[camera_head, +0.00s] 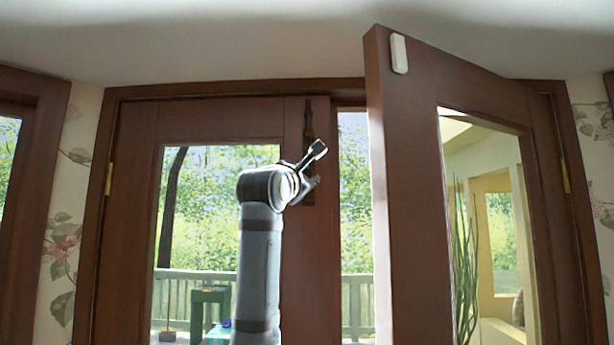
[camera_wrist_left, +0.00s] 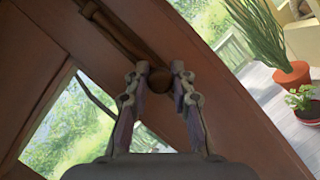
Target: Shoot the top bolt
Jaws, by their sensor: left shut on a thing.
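The top bolt (camera_head: 308,118) is a dark vertical rod on a plate, near the top of the inner edge of the closed left door leaf (camera_head: 225,120). In the left wrist view the bolt rod (camera_wrist_left: 118,32) runs slantwise to a round dark brown knob (camera_wrist_left: 157,82). My left gripper (camera_head: 314,166) is at the lower part of the bolt, and its arm rises from below. In the left wrist view its two fingers (camera_wrist_left: 160,72) are on either side of the knob, shut on it. The fingers partly hide the knob's sides. My right gripper is in neither view.
The right door leaf (camera_head: 390,190) stands open towards me, just right of my left gripper, with a white sensor (camera_head: 399,54) at its top. The door frame (camera_head: 230,88) runs above. A railing (camera_head: 355,300) and potted plants (camera_wrist_left: 291,76) are outside.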

